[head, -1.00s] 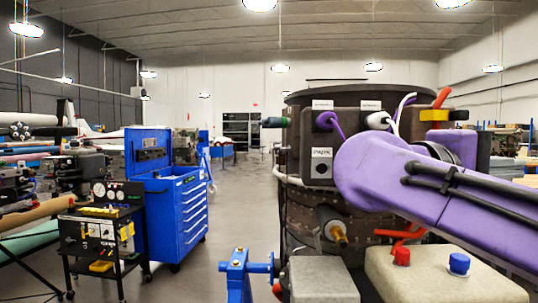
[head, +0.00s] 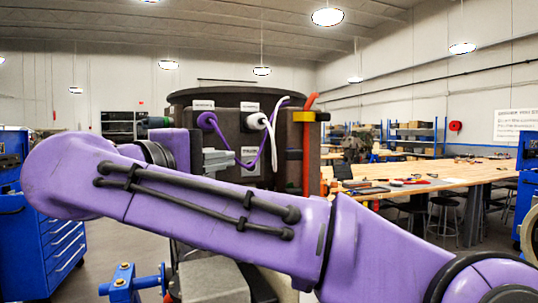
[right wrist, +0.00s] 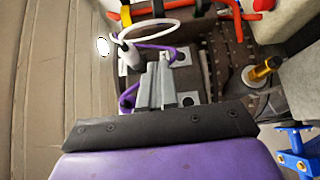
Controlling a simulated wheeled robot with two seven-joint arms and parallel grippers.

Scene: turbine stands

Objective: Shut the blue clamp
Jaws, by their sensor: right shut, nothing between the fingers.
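A blue metal fixture with brass-coloured bolts (head: 135,287) stands low at the left in the head view, beside the dark drum. It also shows at the lower right edge of the right wrist view (right wrist: 299,160). I cannot tell for sure whether it is the blue clamp, and I cannot make out its jaw state. My right gripper (head: 215,160) is in front of the drum's panel. Its grey fingers (right wrist: 155,88) are together and empty, apart from the blue fixture. My right arm hides much of the drum's lower part. My left gripper is out of view.
The dark drum (head: 330,113) carries a white plug (head: 257,121) and a purple plug (head: 207,120) with cables close to my gripper. An upright orange lever (head: 308,145) stands at its right. A brass fitting (right wrist: 262,70) juts out below. A wooden workbench (head: 450,174) lies right.

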